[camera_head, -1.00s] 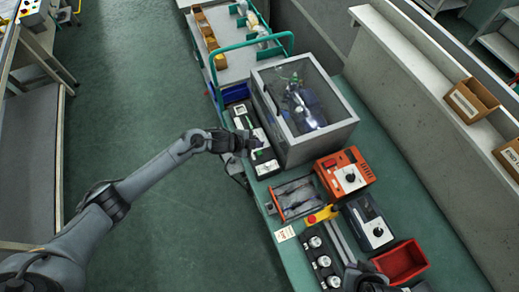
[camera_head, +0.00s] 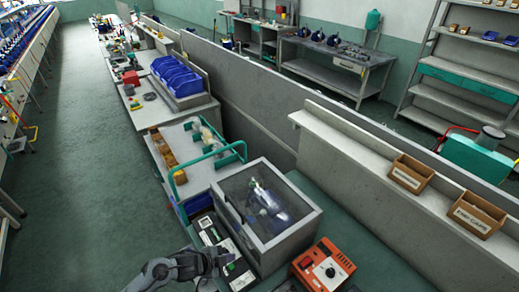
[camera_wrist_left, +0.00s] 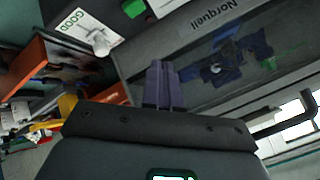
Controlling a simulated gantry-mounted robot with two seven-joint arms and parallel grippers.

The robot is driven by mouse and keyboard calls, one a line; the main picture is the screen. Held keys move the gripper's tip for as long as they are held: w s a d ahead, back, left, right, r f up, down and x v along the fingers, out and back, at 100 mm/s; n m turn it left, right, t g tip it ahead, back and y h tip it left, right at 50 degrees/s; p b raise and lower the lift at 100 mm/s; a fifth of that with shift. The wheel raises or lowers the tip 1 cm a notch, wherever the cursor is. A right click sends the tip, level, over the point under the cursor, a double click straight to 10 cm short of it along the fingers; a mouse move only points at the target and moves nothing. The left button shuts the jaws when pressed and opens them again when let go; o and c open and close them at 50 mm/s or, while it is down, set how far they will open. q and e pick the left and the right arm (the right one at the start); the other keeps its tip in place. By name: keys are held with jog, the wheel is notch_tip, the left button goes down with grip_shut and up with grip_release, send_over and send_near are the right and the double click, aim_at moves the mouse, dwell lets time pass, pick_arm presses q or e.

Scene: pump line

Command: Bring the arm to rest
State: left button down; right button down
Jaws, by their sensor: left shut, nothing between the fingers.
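My left gripper (camera_head: 222,259) is shut and empty at the bottom of the head view, beside the row of black and white boxes along the bench's left edge. In the left wrist view its fingers (camera_wrist_left: 163,85) are closed together with nothing between them. A grey box with a clear lid (camera_head: 266,215) stands just right of the gripper, and blue parts show through the lid. Its front, with the word "Norquell" (camera_wrist_left: 213,16), shows in the left wrist view. My right gripper is not in view.
A teal-railed cart (camera_head: 186,165) stands beyond the grey box. Two cardboard boxes (camera_head: 410,173) rest on the right ledge. The floor on the left (camera_head: 90,160) is clear.

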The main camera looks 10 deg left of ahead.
pick_arm(q)
jog(key=s+d+n+y, duration=0.1)
jog(key=s+d+n, duration=0.1)
jog(key=s+d, duration=0.35)
jog(key=s+a+r+n+g+y, duration=0.1)
jog(key=s+a+r+n+y, duration=0.2)
jog(key=s, duration=0.5)
jog(key=s+a+r+n+g, duration=0.1)
jog(key=s+a+r+n, duration=0.2)
jog(key=s+n, duration=0.4)
jog(key=s+a+r+n+g+y, duration=0.1)
jog(key=s+a+r+n+y, duration=0.2)
jog(key=s, duration=0.6)
notch_tip(320, 180, up, 15)
jog(key=h+p, duration=0.1)
jog(key=p, duration=1.3)
jog(key=shift+s+a+f, duration=0.15)
jog(key=shift+s+a, duration=0.25)
jog(key=shift+a, duration=0.05)
